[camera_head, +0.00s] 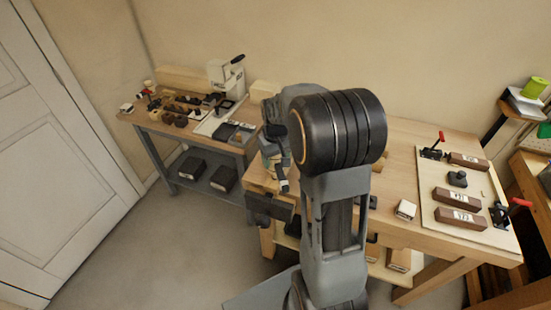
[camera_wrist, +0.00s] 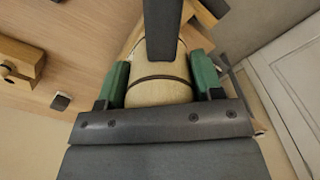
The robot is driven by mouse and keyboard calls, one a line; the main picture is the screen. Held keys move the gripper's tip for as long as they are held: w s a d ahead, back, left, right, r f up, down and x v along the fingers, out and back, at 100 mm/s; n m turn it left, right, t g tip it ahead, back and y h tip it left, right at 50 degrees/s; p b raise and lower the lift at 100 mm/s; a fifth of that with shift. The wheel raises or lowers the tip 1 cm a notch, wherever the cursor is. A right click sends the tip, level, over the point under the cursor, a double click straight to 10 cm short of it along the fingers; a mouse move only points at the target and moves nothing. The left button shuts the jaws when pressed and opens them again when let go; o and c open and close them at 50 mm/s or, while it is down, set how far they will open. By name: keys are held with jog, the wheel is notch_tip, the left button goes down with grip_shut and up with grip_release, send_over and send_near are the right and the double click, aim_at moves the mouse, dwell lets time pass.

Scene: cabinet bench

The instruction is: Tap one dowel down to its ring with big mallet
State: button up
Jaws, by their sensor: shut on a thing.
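My gripper (camera_wrist: 160,80) has its two green pads closed on a thick, round, pale wooden piece with dark bands, which I take to be the big mallet (camera_wrist: 158,96). A dark grey bar covers its middle in the wrist view. In the head view my gripper (camera_head: 272,160) is at the left end of the wooden bench (camera_head: 405,140), largely hidden by my own arm. A wooden block (camera_wrist: 22,60) with a round knob-like part is at the left of the wrist view. I cannot tell a dowel or its ring apart there.
A small metal-edged block (camera_wrist: 60,101) lies on the wood. On the bench's right a board (camera_head: 480,233) holds brown blocks and red-handled clamps; a small white-topped block (camera_head: 405,209) lies left of it. A second bench (camera_head: 187,132) stands behind left, crowded with tools. Floor front left is clear.

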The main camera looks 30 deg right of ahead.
jog(key=shift+f, duration=0.1)
notch_tip(320, 180, down, 3)
jog(key=shift+r+b, duration=0.2)
jog(key=shift+b, duration=0.85)
jog(key=shift+r+p, duration=0.95)
jog(key=shift+r, duration=0.25)
jog(key=shift+r, duration=0.15)
jog(key=shift+r+p, duration=1.95)
jog(key=shift+r, duration=0.4)
